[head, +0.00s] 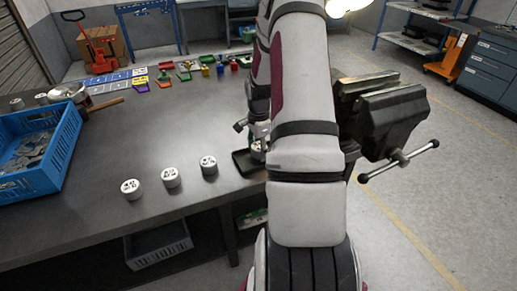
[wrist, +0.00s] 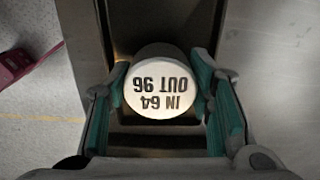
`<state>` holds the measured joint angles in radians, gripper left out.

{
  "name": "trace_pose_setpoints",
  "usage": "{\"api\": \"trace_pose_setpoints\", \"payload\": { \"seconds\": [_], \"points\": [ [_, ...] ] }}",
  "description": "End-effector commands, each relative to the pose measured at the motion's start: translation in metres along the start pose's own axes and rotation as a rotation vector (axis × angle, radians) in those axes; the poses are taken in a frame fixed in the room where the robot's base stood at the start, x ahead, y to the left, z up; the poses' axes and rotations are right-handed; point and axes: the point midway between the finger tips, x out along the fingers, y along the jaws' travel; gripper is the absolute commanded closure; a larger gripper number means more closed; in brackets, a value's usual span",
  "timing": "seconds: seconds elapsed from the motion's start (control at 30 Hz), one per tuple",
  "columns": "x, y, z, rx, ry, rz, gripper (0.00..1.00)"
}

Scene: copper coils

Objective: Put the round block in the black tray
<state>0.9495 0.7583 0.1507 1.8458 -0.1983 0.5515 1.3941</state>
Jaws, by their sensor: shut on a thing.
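The round block (wrist: 160,92) is a white cylinder, its top marked "IN 64 OUT 96", in the middle of the wrist view. My gripper (wrist: 163,98) is shut on it, with a green-padded finger at each side. The black tray (wrist: 150,28) shows dark below and around the block. In the head view the tray (head: 243,165) lies at the table's right edge, partly hidden by my arm. My gripper (head: 259,147) is over it there, mostly hidden. Whether the block touches the tray floor I cannot tell.
Three similar white round blocks (head: 171,177) stand in a row left of the tray. A blue crate (head: 62,150) of metal pieces sits at far left. A vise (head: 385,115) is right of my arm. Small coloured bins (head: 187,72) line the back.

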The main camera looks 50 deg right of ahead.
Motion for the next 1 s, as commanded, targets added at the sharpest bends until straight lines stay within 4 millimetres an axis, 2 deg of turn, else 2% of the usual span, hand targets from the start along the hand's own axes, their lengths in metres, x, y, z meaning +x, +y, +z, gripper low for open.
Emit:
{"api": "trace_pose_setpoints", "payload": {
  "seconds": [0.83, 0.87, 0.97, 1.0],
  "points": [
    [0.011, -0.001, 0.002, -0.001, 0.000, -0.001, 0.77],
    [0.011, -0.001, 0.002, 0.000, 0.000, -0.001, 0.50],
    [0.011, -0.001, 0.002, 0.000, 0.000, -0.001, 0.29],
    [0.011, 0.000, 0.002, 0.000, 0.000, -0.001, 0.29]
  ]
}}
